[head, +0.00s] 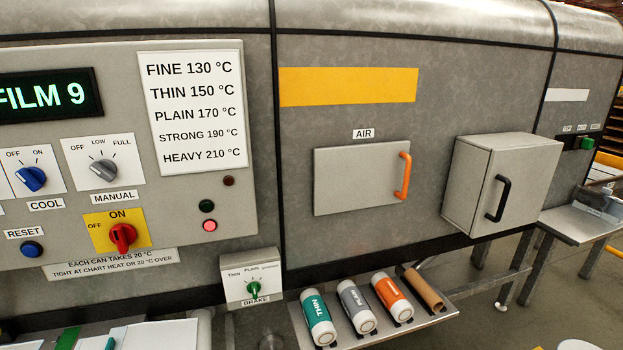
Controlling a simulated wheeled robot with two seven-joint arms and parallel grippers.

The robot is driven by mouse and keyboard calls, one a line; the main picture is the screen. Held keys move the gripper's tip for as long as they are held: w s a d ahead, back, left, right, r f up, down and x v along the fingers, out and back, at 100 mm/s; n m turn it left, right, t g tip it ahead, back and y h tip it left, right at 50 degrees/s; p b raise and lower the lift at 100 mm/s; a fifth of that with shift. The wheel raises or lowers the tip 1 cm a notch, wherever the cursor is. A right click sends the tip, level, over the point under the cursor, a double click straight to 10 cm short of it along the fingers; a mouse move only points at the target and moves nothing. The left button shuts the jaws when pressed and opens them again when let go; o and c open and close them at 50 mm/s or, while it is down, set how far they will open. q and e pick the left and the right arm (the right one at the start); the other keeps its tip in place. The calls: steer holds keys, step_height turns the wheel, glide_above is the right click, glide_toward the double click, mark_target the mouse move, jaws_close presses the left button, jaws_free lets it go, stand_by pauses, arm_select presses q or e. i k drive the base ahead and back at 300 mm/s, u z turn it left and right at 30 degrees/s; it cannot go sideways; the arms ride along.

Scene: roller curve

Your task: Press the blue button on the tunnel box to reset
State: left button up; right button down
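The blue button (32,249) is round and sits at the lower left of the grey control panel (215,100), under a RESET label (24,233). The panel is on the front of the long grey tunnel box (340,125). Nothing covers the button. A blue COOL knob (31,179) is above it, and a red knob (123,237) on a yellow ON/OFF plate is to its right. A pink-red lamp (210,226) glows; a dark green lamp (207,206) is above it. Neither of my grippers shows in the head view.
A brake box (250,278) juts out below the panel. A shelf (425,318) holds teal, grey and orange rolls and a brown tube (424,289). An AIR door (355,180) and a protruding grey cabinet (520,180) are to the right. White parts edge the bottom left.

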mark_target(30, 251)
steer(key=u, duration=1.45)
